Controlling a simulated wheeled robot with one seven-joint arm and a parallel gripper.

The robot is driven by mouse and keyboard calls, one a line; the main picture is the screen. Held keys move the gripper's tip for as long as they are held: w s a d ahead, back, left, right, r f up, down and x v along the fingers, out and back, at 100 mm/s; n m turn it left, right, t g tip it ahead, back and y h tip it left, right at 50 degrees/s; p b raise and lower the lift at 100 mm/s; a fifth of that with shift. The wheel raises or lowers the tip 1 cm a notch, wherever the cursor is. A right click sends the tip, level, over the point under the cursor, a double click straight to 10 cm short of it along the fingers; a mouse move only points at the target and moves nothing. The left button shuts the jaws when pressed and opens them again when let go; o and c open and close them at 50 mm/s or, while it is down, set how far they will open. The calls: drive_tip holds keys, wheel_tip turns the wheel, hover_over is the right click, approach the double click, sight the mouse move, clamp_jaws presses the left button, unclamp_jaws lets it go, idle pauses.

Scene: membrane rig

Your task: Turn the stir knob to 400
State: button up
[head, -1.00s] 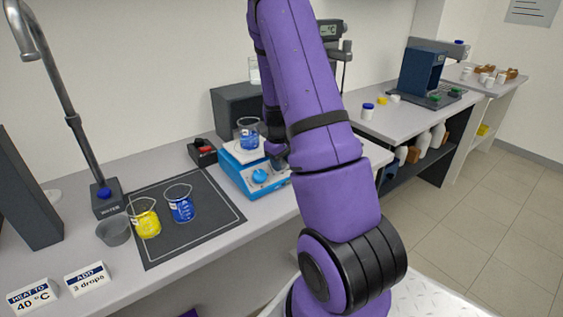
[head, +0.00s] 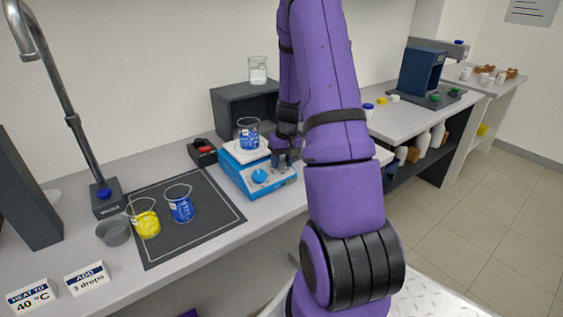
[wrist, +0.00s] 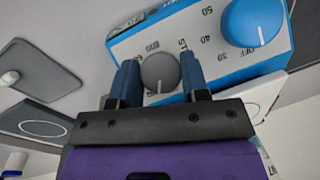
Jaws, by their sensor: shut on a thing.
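The blue hotplate (head: 240,178) stands on the bench with a beaker of blue liquid (head: 248,137) on its white top. In the wrist view, the grey stir knob (wrist: 160,72) sits between the two fingers of my gripper (wrist: 161,85), which is shut on it. The knob's pale mark points toward the bottom of the wrist view; the small print around it is hard to read. The larger blue heat knob (wrist: 254,22) is beside it, with its mark toward OFF; it also shows in the head view (head: 260,177). In the head view my gripper (head: 284,157) is at the hotplate's right front.
A dark mat (head: 215,222) holds a yellow beaker (head: 146,220) and a blue beaker (head: 181,206). A black-and-red device (head: 202,151) is left of the hotplate. A dark box (head: 232,112) with a beaker (head: 258,72) on it stands behind.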

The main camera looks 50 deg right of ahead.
drive_tip(key=m+t+y, duration=0.1)
drive_tip(key=m, duration=0.1)
drive_tip(key=m+t+y, duration=0.1)
drive_tip(key=m, duration=0.2)
drive_tip(key=shift+s+d+m+y, duration=0.1)
drive_tip(key=shift+d+m+y, duration=0.05)
drive_tip(key=shift+m+y, duration=0.2)
drive_tip(key=m+t+y, duration=0.1)
drive_tip(key=m+t, duration=0.2)
drive_tip(key=m, duration=0.2)
idle(0.3)
drive_tip(key=o, duration=0.9)
drive_tip(key=shift+f, duration=0.1)
drive_tip(key=v, duration=1.1)
drive_tip(key=shift+s+f, duration=0.2)
drive_tip(key=shift+r, duration=0.1)
